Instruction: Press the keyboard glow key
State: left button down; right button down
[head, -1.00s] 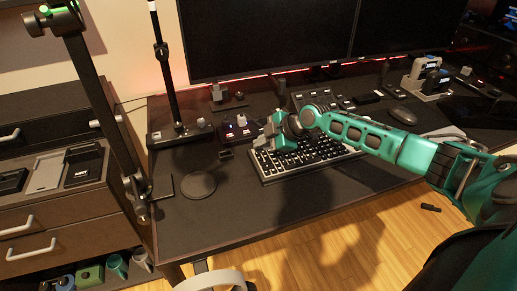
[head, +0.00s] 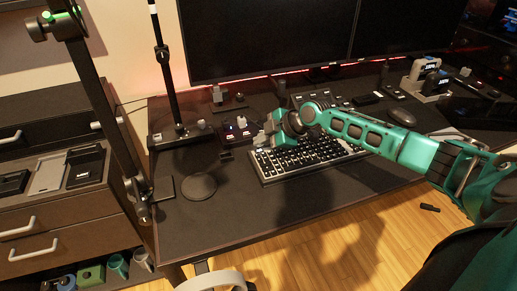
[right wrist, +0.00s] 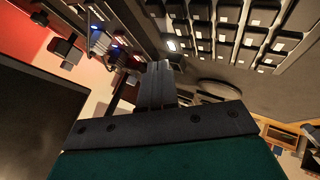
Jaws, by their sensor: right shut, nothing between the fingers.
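The black keyboard (head: 310,158) with pale key legends lies on the desk in the head view. Its keys also show at the upper right of the right wrist view (right wrist: 250,30). My right gripper (head: 262,140) is shut and empty, just above the keyboard's far left corner. In the right wrist view its closed fingers (right wrist: 157,80) point toward the keyboard's corner, near a brightly lit key (right wrist: 172,45). I cannot tell whether the tips touch a key. The gripper and forearm hide part of the keyboard's far edge. My left gripper is not in view.
A small dark box with lit spots (head: 238,132) stands just left of the gripper. A round dark disc (head: 199,187) lies farther left. Monitors (head: 265,40) stand behind, and a mouse (head: 401,117) lies to the right. The desk front (head: 240,215) is clear.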

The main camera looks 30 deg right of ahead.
notch_tip(320, 180, up, 5)
jog(key=p, duration=0.3)
jog(key=shift+r, duration=0.15)
dwell(0.4)
